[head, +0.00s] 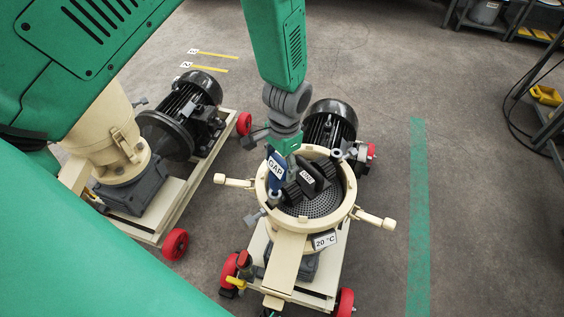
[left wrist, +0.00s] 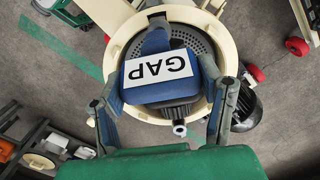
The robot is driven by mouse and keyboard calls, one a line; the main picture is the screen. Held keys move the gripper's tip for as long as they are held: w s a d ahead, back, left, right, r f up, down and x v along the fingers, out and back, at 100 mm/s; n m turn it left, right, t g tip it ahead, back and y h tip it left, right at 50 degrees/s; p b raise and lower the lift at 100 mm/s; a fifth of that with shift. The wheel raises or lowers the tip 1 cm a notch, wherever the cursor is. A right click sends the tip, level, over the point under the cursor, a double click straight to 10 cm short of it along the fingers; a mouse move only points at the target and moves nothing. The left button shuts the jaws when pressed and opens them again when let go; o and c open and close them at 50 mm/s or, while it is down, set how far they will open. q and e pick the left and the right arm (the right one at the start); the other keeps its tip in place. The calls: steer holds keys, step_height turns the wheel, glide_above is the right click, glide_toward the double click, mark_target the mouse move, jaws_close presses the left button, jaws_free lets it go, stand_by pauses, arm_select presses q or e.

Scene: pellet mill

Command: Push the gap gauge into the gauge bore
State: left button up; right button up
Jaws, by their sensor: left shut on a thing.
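The gap gauge (head: 276,170) is a blue block with a white "GAP" label. In the head view it is tilted at the left inside of the cream mill ring (head: 261,196). My left gripper (head: 279,152) comes down from above and is shut on it. In the left wrist view the gauge (left wrist: 160,92) sits between the two fingers, its blue end reaching over the perforated die (left wrist: 194,41). I cannot make out the gauge bore; the gauge and gripper cover part of the ring's inside. My right gripper is not in view.
A black roller part with a white label (head: 307,177) stands inside the ring, close right of the gauge. Cream handles (head: 375,219) stick out from the ring. A black motor (head: 330,122) stands behind. A second mill (head: 110,140) is at the left.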

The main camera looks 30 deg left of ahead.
arm_select(q)
steer(key=shift+d+r, duration=0.1)
steer(key=shift+d, duration=0.35)
steer(key=shift+d+r, duration=0.1)
steer(key=shift+d, duration=0.55)
steer(key=shift+a, duration=0.5)
steer(key=shift+a+f, duration=0.2)
steer(key=shift+a, duration=0.35)
steer(key=shift+a+f, duration=0.2)
steer(key=shift+a, duration=0.35)
steer(key=shift+d+r, duration=0.15)
steer(key=shift+d, duration=0.55)
steer(key=shift+a, duration=0.5)
steer(key=shift+a+f, duration=0.35)
steer(key=shift+f, duration=0.1)
steer(key=shift+d+f, duration=0.1)
steer(key=shift+d, duration=0.15)
steer(key=shift+d+f, duration=0.15)
steer(key=shift+d, duration=0.1)
steer(key=shift+a, duration=0.45)
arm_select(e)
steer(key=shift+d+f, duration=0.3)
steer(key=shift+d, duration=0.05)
arm_select(q)
steer(key=shift+d+f, duration=0.1)
